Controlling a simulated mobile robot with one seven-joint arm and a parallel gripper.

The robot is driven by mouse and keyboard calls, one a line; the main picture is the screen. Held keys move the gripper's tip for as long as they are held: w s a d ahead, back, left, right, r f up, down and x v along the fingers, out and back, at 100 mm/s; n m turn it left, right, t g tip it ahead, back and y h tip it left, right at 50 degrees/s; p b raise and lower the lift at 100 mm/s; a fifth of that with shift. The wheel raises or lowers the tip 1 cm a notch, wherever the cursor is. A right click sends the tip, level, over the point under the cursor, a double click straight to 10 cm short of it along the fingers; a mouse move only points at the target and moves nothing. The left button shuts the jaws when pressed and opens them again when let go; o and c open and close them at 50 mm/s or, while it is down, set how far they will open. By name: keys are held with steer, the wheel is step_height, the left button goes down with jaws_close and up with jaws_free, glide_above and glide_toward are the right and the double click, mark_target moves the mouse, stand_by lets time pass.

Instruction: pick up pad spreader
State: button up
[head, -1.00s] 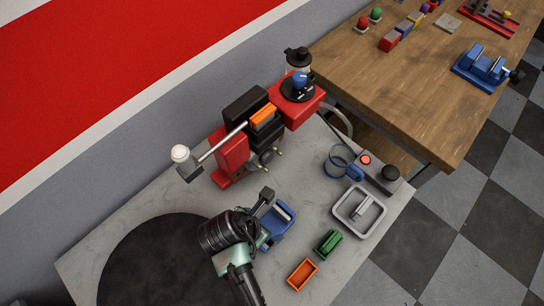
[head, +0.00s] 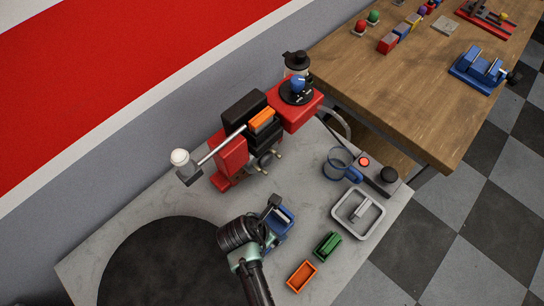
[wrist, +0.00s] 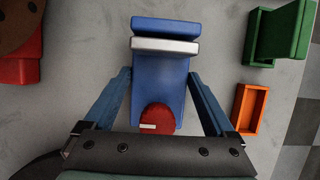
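The pad spreader appears to be the blue block tool with a silver plate and a red round knob. It lies on the grey bench top, below my gripper, in the wrist view (wrist: 160,85). In the head view it (head: 282,222) is partly hidden by my arm and gripper. My gripper (wrist: 160,74) is open, with one blue finger on each side of the tool's body.
An orange tray (head: 301,276) and a green box (head: 327,246) lie to the right. A red and black assembly (head: 232,158) stands behind. A dark round mat (head: 150,265) lies left.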

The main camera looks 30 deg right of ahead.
jaws_close()
steer(key=shift+w+r, duration=0.1)
steer(key=shift+r, duration=0.1)
